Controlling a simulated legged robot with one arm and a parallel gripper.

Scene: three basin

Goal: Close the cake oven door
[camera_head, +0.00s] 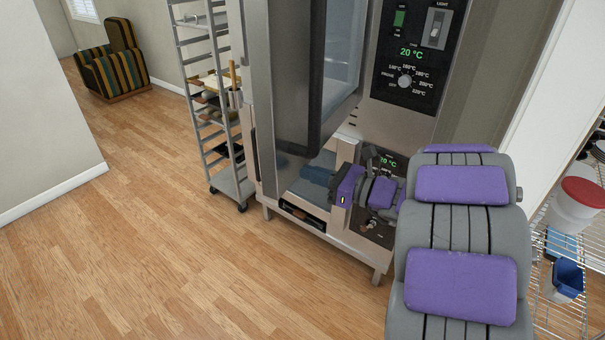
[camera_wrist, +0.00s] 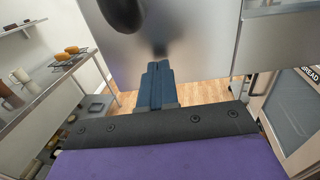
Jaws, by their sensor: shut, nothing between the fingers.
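The cake oven (camera_head: 415,110) stands at centre right in the head view, a tall steel cabinet with a dark control panel. Its door (camera_head: 285,80), a steel-edged panel with dark-framed glass, stands open. My gripper (camera_head: 312,174) is low by the door's bottom part, its blue fingers pointing left. In the wrist view my gripper (camera_wrist: 157,68) is shut and empty, its fingers together before a shiny metal panel (camera_wrist: 205,50) that looks like the door. A dark smudge, like a reflection, lies just beyond the tips. I cannot tell whether they touch the panel.
A wheeled rack (camera_head: 215,100) stands close to the oven's left. A striped armchair (camera_head: 113,62) is far back left. Wire shelving (camera_head: 560,305) with a red-lidded tub (camera_head: 575,205) is at right. The wooden floor (camera_head: 150,240) at front left is clear.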

